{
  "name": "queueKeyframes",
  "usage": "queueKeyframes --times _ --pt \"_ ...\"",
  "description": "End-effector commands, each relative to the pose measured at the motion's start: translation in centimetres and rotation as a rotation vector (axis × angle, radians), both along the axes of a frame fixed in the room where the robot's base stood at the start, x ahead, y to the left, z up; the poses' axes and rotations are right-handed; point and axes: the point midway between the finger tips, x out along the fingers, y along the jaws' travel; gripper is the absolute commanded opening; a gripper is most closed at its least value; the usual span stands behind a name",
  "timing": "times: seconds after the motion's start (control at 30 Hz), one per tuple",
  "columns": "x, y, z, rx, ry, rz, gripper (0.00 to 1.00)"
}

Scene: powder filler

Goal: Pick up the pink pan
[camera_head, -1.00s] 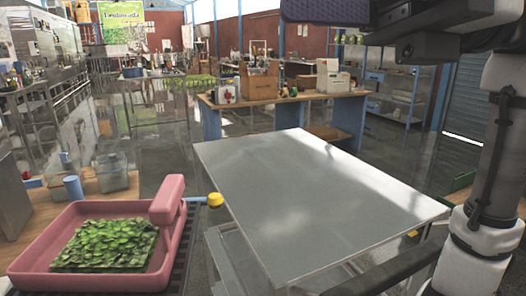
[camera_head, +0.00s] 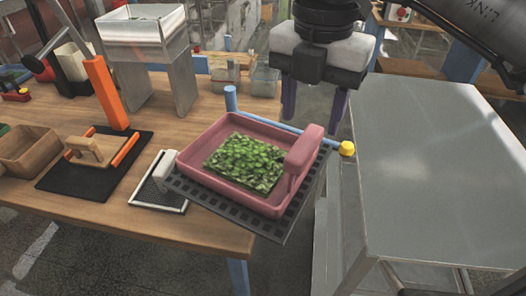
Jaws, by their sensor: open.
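The pink pan (camera_head: 228,190) is a shallow rectangular tray with green leaves (camera_head: 245,162) inside. It sits on a dark slotted grate at the right end of the wooden bench. A thick pink block handle (camera_head: 304,147) rises at its right side. My gripper (camera_head: 313,112) is above and behind the pan in the picture, apart from it. Its two purple fingers point down and are spread, with nothing between them.
A blue bar with a yellow knob (camera_head: 347,148) runs behind the pan. A grey metal table (camera_head: 440,170) stands at right with a clear top. Left of the pan are a white-framed panel (camera_head: 160,185), a black mat (camera_head: 75,180), a metal hopper (camera_head: 150,40) and glass containers (camera_head: 264,82).

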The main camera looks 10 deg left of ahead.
Motion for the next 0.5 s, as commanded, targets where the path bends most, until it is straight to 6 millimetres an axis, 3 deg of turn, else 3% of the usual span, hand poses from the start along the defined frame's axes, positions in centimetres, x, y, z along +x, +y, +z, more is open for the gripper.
queueKeyframes --times 0.1,0.5 --pt "0.0 0.0 -1.9 0.002 0.002 0.001 0.51" --pt "-0.7 0.2 -5.5 0.005 0.001 0.005 0.51"
